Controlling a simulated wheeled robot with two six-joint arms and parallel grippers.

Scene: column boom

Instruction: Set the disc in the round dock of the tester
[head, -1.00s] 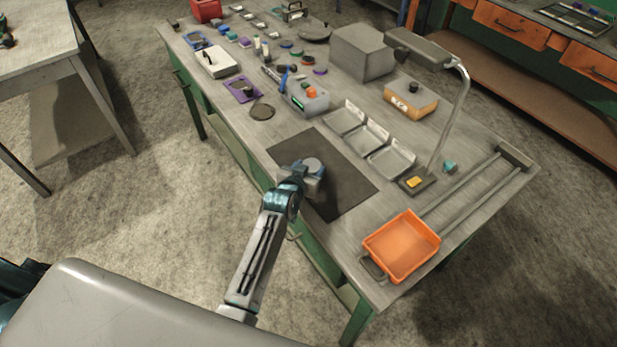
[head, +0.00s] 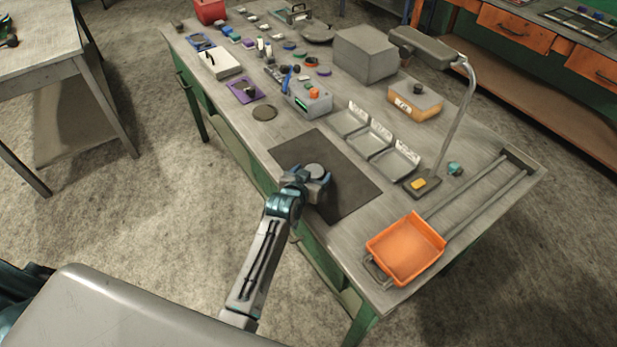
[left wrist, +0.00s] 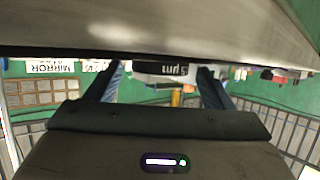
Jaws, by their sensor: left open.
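A light grey disc (head: 315,170) is at the dark mat (head: 345,190) on the bench. My left gripper (head: 309,179) is open, with its fingers around the disc on either side. In the left wrist view a dark, labelled rim of the disc (left wrist: 165,70) shows between the two blue fingers. Whether the fingers touch it I cannot tell. The tester seems to be the grey box (head: 309,101) with a green display and an orange knob, behind the mat. I cannot make out its round dock. My right gripper is not in view.
Three open trays (head: 372,140) stand right of the tester. A lamp (head: 458,115) stands beside them. An orange bin (head: 405,250) is at the bench's near right end. A dark round pad (head: 264,112) lies left of the tester. The mat is otherwise clear.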

